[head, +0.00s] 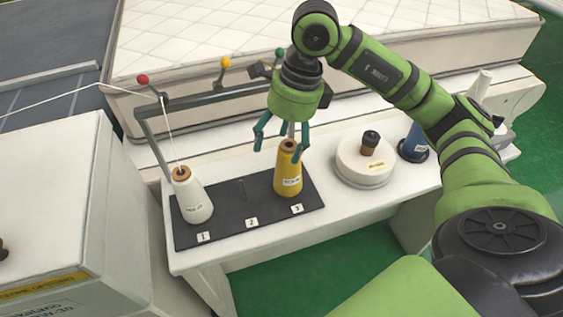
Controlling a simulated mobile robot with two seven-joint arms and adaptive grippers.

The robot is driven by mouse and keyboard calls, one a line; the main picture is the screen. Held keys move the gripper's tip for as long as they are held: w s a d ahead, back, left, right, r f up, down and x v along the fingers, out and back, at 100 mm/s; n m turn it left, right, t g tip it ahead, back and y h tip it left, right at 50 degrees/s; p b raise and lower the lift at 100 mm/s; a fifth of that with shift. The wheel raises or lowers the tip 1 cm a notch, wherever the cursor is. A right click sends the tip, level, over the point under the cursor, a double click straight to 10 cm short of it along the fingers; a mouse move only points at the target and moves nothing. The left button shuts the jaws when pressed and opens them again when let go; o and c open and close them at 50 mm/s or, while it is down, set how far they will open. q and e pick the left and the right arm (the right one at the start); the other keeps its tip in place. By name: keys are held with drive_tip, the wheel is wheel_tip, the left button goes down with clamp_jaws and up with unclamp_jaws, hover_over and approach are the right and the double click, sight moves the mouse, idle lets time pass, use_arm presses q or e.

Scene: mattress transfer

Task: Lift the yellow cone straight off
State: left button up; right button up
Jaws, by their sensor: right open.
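The yellow cone (288,172) stands upright at position 3 on the black board (240,221), with its brown top showing. My right gripper (281,143) points down over the cone's top, with its fingers apart. One finger is to the left of the cone's top and another to the right. I cannot tell whether the fingers touch the cone. My left gripper is not in the head view.
A white cone (192,196) stands at position 1, with a thread rising from it. Position 2 has a bare peg (242,185). A grey guide bar (208,98) with coloured balls runs behind.

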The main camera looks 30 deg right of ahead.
sight(289, 150)
drive_tip(key=shift+w+d+r+h, duration=0.15)
drive_tip(key=shift+d+h, duration=0.15)
drive_tip(key=shift+d, duration=0.35)
drive_tip(key=shift+d+r+h, duration=0.15)
drive_tip(key=shift+d+h, duration=0.15)
drive_tip(key=shift+d, duration=0.7)
drive_tip(key=shift+f+p, duration=0.45)
drive_tip(key=shift+f, duration=0.35)
drive_tip(key=f+p, duration=0.1)
drive_tip(key=f, duration=0.1)
drive_tip(key=w+f+p, duration=0.1)
drive_tip(key=f, duration=0.1)
drive_tip(key=shift+a+f, duration=0.1)
drive_tip(key=shift+f, duration=0.1)
drive_tip(key=shift+w+f, duration=0.1)
drive_tip(key=shift+f, duration=0.3)
clamp_jaws()
